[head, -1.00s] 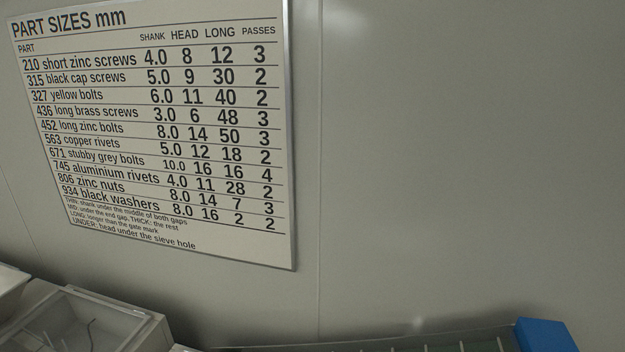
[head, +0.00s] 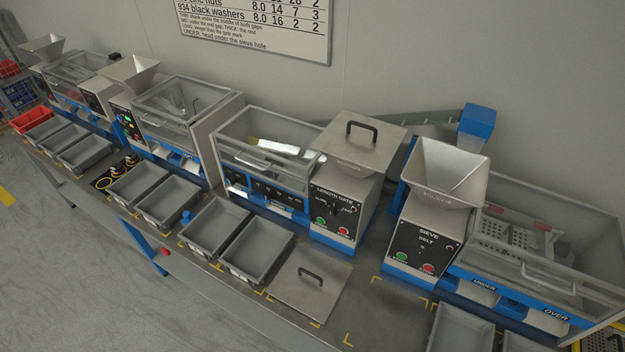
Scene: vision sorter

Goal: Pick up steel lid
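Two flat steel lids with black handles show in the head view. One steel lid (head: 330,296) lies flat on the bench, in front of the length gate machine and right of the grey trays. The other steel lid (head: 378,154) sits on top of the length gate machine (head: 340,212), covering its top. Neither of my grippers is in view.
Grey trays (head: 232,266) stand along the bench's front edge. The sieve machine (head: 420,240) with an open hopper (head: 445,175) stands right of the length gate. Yellow corner marks (head: 348,340) outline bare bench right of the lower lid.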

